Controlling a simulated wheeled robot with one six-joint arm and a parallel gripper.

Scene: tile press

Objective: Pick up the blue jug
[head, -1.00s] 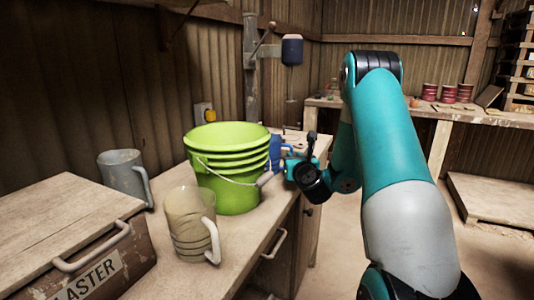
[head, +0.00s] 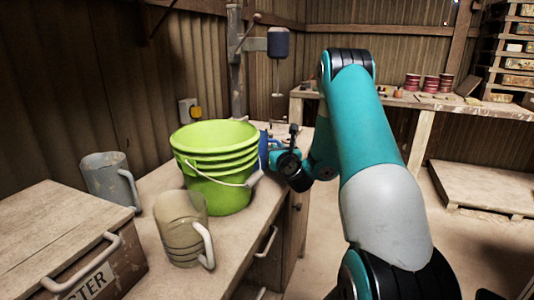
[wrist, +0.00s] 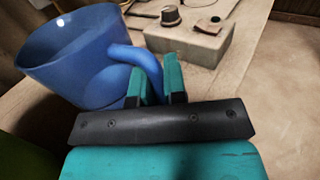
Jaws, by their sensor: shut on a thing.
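The blue jug (wrist: 85,62) fills the upper left of the wrist view, its wide open mouth and handle showing. My gripper (wrist: 155,80) is shut on the jug's handle, one teal finger on each side of it. In the head view, only a strip of the blue jug (head: 263,150) shows behind the green buckets, beside my gripper (head: 276,156). The buckets hide most of the jug there. I cannot tell whether its base touches the bench.
Stacked green buckets (head: 215,168) stand close to the jug on the bench (head: 222,240). A clear jug (head: 184,230), a grey jug (head: 110,182) and a plaster box (head: 65,240) are nearer. A grey block with a knob (wrist: 190,38) lies beyond the jug.

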